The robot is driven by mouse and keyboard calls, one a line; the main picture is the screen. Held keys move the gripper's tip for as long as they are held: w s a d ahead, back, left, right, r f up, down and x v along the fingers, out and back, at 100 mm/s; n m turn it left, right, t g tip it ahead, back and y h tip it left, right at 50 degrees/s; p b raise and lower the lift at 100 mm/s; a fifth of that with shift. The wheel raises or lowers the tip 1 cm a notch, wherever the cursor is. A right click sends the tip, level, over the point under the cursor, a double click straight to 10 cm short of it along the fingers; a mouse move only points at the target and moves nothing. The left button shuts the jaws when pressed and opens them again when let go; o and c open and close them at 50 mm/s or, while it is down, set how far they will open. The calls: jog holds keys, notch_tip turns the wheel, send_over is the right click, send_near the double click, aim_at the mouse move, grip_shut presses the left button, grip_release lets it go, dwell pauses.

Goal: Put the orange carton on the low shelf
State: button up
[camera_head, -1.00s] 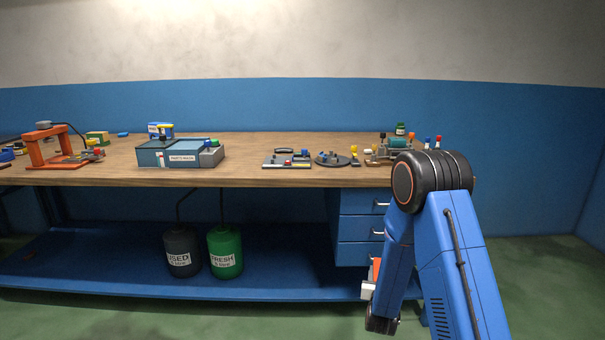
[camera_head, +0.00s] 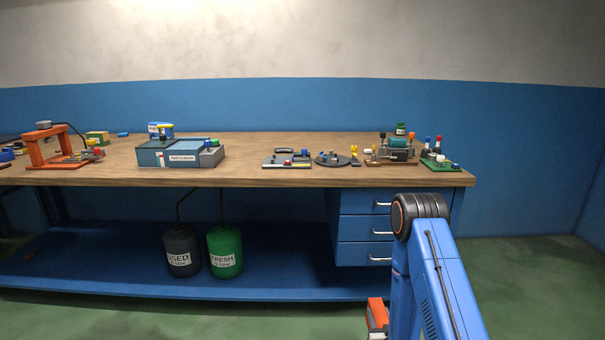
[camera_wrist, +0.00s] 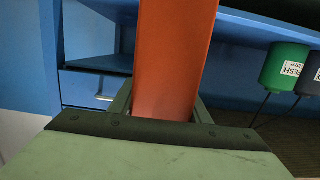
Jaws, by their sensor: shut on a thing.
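The orange carton (camera_head: 376,311) shows at the bottom of the head view, left of my blue forearm and in front of the bench. It also fills the middle of the wrist view (camera_wrist: 174,55), between my jaws. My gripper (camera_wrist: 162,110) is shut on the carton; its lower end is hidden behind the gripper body. The low shelf (camera_head: 110,277) is the long blue deck under the workbench. The carton is apart from it, right of the shelf's open part in the head view.
A black USED drum (camera_head: 182,253) and a green FRESH drum (camera_head: 225,252) stand mid-shelf. A blue drawer unit (camera_head: 364,229) closes off the right side under the wooden bench top (camera_head: 250,178). The shelf is mostly clear left of the drums and between the green drum and drawers.

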jog(key=shift+s+f, duration=1.85)
jog(key=shift+f, duration=0.2)
